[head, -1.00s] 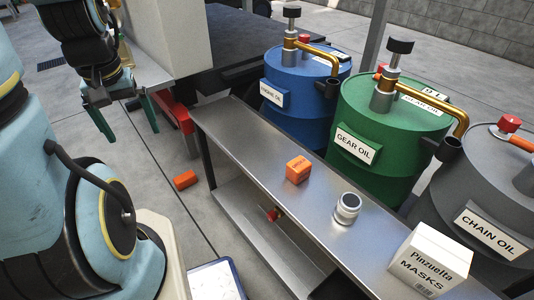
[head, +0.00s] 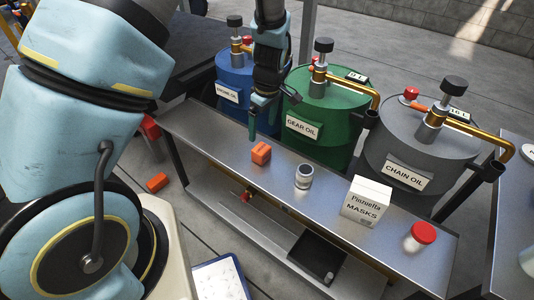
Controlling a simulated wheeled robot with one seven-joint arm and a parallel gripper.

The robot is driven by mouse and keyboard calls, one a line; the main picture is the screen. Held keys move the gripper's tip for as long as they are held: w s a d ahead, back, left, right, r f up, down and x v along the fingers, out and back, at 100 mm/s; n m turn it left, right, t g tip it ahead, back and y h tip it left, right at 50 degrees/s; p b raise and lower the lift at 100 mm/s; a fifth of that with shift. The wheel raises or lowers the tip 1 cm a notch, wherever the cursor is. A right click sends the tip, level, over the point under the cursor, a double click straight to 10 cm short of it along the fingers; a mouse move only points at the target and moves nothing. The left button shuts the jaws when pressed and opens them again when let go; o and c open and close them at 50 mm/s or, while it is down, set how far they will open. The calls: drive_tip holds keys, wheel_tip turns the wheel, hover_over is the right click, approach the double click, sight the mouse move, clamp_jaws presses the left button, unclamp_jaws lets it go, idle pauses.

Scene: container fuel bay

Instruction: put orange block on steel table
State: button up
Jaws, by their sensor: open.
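An orange block (head: 261,153) stands on the steel table (head: 210,140), near its left end. A second orange block (head: 157,182) lies on the floor to the left of the table. My gripper (head: 262,120) hangs pointing down above the table, above and slightly behind the block there. It is open and nothing shows between its fingers. In this view I cannot tell its exact height above the tabletop.
A grey tin (head: 303,176), a white masks box (head: 366,201) and a red-lidded jar (head: 419,237) stand along the table. Blue (head: 232,73), green (head: 322,110) and grey (head: 425,145) oil drums stand behind. A lower shelf (head: 265,240) holds a black tray (head: 317,258).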

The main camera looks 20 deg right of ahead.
sight(262, 148)
drive_tip(key=f, duration=1)
drive_tip(key=shift+w+a+f, duration=0.15)
drive_tip(key=shift+w+a, duration=0.05)
drive_tip(key=shift+w, duration=0.05)
